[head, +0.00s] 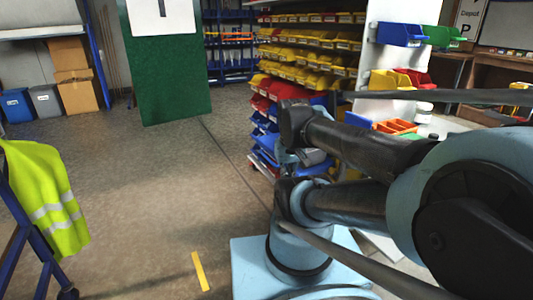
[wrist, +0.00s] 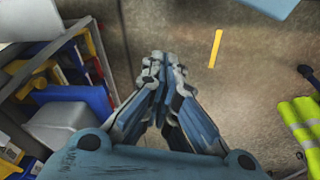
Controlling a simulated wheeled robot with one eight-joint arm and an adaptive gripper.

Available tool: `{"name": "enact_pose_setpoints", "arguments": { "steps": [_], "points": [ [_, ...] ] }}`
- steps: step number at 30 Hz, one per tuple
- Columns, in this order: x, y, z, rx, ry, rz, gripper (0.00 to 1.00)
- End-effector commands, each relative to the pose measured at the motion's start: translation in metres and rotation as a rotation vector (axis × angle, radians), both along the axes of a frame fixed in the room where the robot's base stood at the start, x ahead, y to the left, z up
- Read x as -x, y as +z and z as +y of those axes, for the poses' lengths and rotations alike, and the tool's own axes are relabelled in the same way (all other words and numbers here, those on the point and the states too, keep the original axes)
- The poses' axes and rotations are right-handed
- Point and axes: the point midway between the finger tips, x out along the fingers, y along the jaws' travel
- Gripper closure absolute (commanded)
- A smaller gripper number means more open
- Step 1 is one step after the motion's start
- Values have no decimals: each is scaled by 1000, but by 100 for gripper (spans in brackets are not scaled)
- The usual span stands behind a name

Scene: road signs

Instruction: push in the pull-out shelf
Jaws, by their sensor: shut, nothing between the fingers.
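My gripper (wrist: 163,60) is shut and empty in the wrist view, its fingertips together above bare floor. To its left stands a bin rack with a grey frame (wrist: 45,52), holding blue, yellow and grey bins; a clear gap of floor lies between it and the fingers. In the head view a bin rack (head: 300,72) with rows of yellow, red and blue bins stands behind my arm. My arm hides its lower right part. I cannot tell which level is the pull-out shelf or how far out it is.
A yellow floor strip (head: 200,271) lies on open floor left of my base. A hi-vis vest (head: 45,195) hangs on a blue frame at the left. A green panel (head: 165,75) and cardboard boxes (head: 76,92) stand at the back. The middle floor is clear.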

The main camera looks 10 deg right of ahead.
Motion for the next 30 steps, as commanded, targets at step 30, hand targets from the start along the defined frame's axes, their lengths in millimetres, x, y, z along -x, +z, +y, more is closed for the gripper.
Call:
{"name": "enact_pose_setpoints", "arguments": {
  "steps": [30],
  "points": [
    [-222, 57, 15, 349, 1029, 173, 100]
  ]
}}
